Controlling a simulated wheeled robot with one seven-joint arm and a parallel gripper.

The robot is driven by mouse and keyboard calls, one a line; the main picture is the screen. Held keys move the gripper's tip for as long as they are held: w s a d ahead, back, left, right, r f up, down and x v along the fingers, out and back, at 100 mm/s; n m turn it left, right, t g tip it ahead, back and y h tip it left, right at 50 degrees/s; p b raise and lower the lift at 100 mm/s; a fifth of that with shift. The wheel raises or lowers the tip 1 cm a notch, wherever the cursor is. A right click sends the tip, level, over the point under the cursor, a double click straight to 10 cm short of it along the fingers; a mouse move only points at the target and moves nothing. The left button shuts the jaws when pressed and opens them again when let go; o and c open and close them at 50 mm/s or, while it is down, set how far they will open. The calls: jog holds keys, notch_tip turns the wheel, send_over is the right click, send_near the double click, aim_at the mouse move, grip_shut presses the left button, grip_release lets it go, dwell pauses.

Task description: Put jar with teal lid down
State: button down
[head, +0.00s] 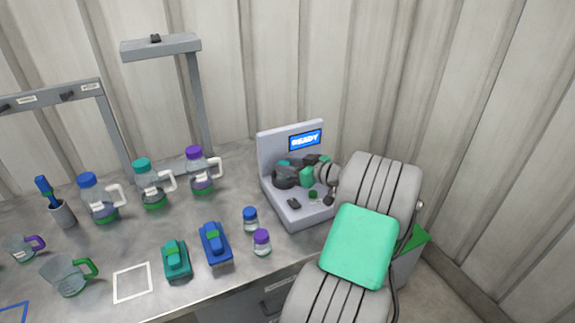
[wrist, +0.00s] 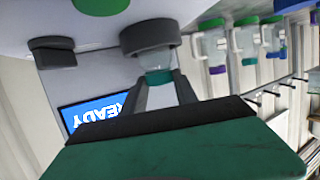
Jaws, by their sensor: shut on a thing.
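The jar with the teal lid (wrist: 159,72) shows in the wrist view between the two fingers of my gripper (wrist: 163,88), which is shut on it. Its clear body meets a dark grey ring (wrist: 150,36) on the station with the READY screen; I cannot tell whether it is seated in the ring or just in front of it. In the head view my gripper (head: 292,172) is over the deck of the grey station (head: 265,152). There the jar cannot be told apart from my gripper and wrist.
A dark block (wrist: 52,50) and a green button (wrist: 100,5) are near the ring. A blue-lidded jar (head: 250,219) and a purple-lidded jar (head: 261,241) stand in front of the station. Pitchers, a teal and a blue container stand to the left. A white outlined square (head: 132,283) is empty.

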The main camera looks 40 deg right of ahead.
jog(key=c, duration=0.9)
grip_release()
jog(key=shift+f, duration=0.1)
jog(key=shift+c, duration=0.2)
